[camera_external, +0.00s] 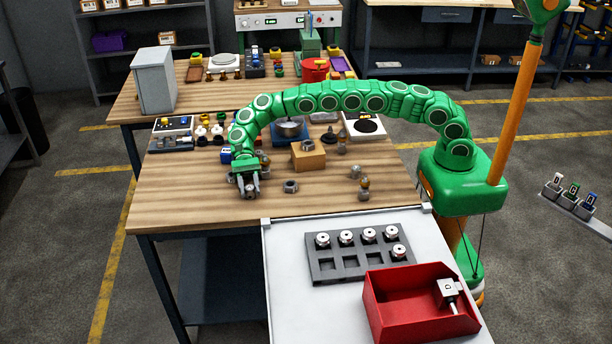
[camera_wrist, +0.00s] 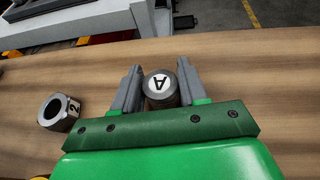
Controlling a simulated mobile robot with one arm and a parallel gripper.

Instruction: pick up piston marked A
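The piston marked A (camera_wrist: 161,87) is a short dark cylinder with a white top bearing a black A. In the wrist view it stands between the two grey fingers of my gripper (camera_wrist: 158,80). The fingers lie close along both its sides; I cannot tell whether they press on it or leave a narrow gap. In the external view my gripper (camera_external: 249,188) points down at the front left part of the wooden table (camera_external: 190,208). The piston is mostly hidden there between the fingers.
A grey nut marked 2 (camera_wrist: 58,112) lies beside my gripper, also visible in the external view (camera_external: 290,186). A wooden block (camera_external: 308,157) and small parts stand behind. A white table with a dark rack (camera_external: 325,272) and red bin (camera_external: 385,318) adjoins at front. The table's front left is clear.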

